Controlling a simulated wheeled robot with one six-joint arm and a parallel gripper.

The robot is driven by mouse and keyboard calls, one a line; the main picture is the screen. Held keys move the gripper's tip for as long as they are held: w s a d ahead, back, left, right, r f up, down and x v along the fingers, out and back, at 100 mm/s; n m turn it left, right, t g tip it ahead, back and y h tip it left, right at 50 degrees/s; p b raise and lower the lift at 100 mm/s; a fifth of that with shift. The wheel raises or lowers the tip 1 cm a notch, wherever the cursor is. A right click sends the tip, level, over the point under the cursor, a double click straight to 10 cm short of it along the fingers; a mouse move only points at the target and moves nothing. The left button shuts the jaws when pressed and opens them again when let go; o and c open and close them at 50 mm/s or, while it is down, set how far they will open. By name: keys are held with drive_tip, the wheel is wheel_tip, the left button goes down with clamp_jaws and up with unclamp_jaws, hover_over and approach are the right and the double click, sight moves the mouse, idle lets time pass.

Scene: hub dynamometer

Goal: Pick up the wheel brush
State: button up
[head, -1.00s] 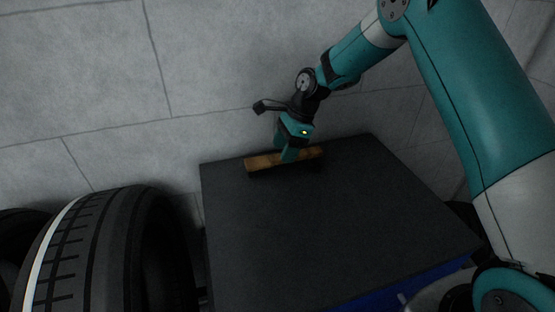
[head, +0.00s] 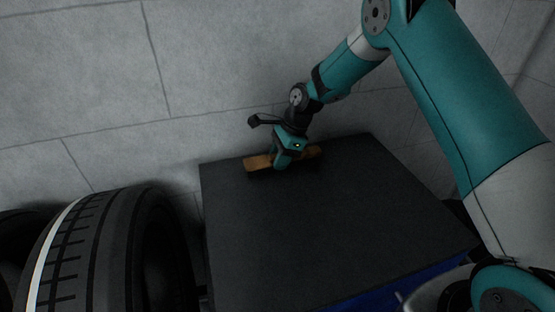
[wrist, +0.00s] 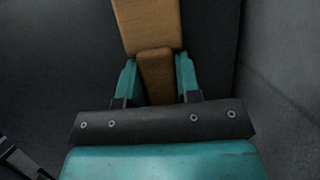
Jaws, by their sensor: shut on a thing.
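The wheel brush (head: 259,162) has a brown wooden back with a dark underside. It lies near the far edge of the black-topped cabinet (head: 330,225) in the head view. My gripper (head: 283,162) reaches down over its middle and is shut on it. In the wrist view the brush's wooden body (wrist: 148,25) runs up from between the two teal fingers (wrist: 157,78), one on each side of its narrower part. I cannot tell whether the brush still touches the top; part of it is hidden behind the gripper.
A large black tyre (head: 110,250) stands at the left of the cabinet, with more dark tyre shapes (head: 15,235) beyond it. A grey block wall (head: 220,60) rises close behind the cabinet. The rest of the cabinet top is clear.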

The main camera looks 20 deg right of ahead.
drive_tip(key=shift+r, duration=0.15)
wheel_tip(320, 180, up, 20)
idle(0.3)
drive_tip(key=o, duration=0.4)
drive_tip(key=shift+c, duration=1.3)
drive_tip(key=shift+a, duration=0.1)
